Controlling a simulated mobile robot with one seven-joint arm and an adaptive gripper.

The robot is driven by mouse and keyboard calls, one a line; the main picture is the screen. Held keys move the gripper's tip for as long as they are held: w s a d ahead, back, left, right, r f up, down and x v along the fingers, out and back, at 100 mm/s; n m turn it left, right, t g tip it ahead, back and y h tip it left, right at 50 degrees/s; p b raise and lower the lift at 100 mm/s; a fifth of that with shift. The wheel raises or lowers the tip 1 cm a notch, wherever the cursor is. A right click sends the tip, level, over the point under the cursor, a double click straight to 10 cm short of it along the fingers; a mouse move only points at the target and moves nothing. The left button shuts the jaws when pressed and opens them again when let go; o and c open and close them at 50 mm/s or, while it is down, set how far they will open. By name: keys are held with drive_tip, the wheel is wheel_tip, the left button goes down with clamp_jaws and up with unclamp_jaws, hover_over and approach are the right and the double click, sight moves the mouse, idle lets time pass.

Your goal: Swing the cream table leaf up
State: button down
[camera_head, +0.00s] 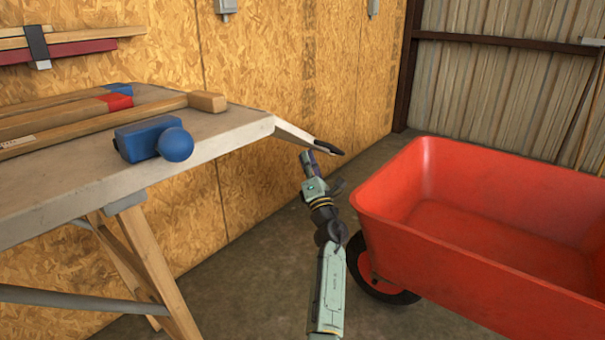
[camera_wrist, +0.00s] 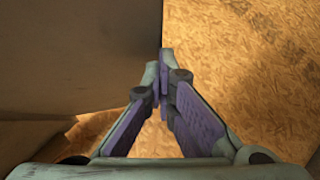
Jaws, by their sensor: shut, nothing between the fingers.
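The cream table leaf (camera_head: 294,131) juts from the right end of the workbench and slopes down to the right, seen nearly edge-on. A dark grip (camera_head: 329,148) sits at its outer end. My gripper (camera_head: 306,157) is just below the leaf, near the dark grip; whether it touches cannot be told. In the wrist view my gripper's purple-padded fingers (camera_wrist: 161,75) meet at the tips with nothing between them. A broad brown surface (camera_wrist: 80,50) lies left of the fingertips there; I cannot tell if it is the leaf's underside.
The workbench (camera_head: 225,125) carries a blue tool (camera_head: 145,138) and wooden-handled tools (camera_head: 60,122). A red wheelbarrow (camera_head: 440,215) stands close to my arm on the right. A plywood wall (camera_head: 290,70) is behind. Bare floor (camera_head: 245,270) shows between bench and wheelbarrow.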

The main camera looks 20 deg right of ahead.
drive_tip(key=shift+w+d+r, duration=0.35)
drive_tip(key=shift+d+r, duration=0.3)
drive_tip(key=shift+r, duration=0.2)
drive_tip(key=shift+a+f, duration=0.1)
drive_tip(key=shift+f, duration=0.05)
